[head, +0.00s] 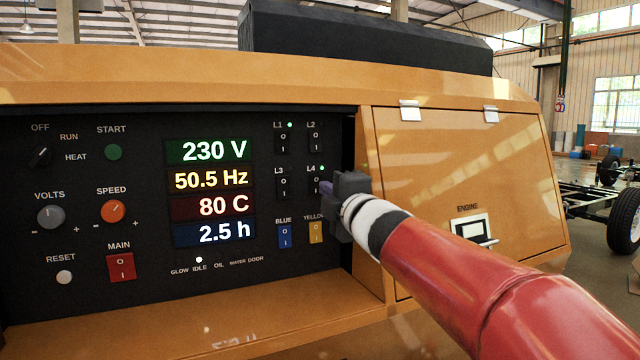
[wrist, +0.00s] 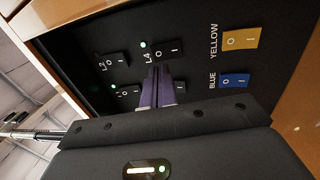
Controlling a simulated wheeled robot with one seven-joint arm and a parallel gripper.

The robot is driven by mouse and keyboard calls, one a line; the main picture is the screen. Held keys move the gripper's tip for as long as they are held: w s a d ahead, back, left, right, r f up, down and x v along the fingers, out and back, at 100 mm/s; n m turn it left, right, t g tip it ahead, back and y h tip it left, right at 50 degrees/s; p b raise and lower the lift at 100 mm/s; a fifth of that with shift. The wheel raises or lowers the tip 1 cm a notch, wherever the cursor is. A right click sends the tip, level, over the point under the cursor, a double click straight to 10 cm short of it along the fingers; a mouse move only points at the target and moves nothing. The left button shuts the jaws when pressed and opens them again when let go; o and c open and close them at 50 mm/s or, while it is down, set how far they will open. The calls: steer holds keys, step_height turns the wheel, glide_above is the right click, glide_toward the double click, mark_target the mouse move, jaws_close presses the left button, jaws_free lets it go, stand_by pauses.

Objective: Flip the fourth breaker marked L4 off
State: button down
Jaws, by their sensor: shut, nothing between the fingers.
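The L4 breaker (head: 315,183) is a small black rocker marked 0 and I, in the lower right of the breaker group on the dark panel. A green lamp above it is lit. It also shows in the wrist view (wrist: 166,53), with its lit lamp beside the label. My gripper (head: 324,188) is shut and empty, with its purple fingertips at the right lower edge of L4 in the head view. In the wrist view the fingertips (wrist: 158,70) overlap the near edge of L4; I cannot tell whether they touch. Which way the rocker is tilted is unclear.
L1 (head: 283,142), with a lit green lamp, L2 (head: 315,140) and L3 (head: 283,187) surround L4. Blue (head: 285,236) and yellow (head: 316,231) switches sit below. The panel's raised right edge and an orange door (head: 450,160) are close to my gripper.

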mark_target(314, 179)
steer(key=shift+p+x, duration=0.3)
steer(key=shift+x, duration=1.75)
steer(key=shift+w+r, duration=0.1)
steer(key=shift+r, duration=0.05)
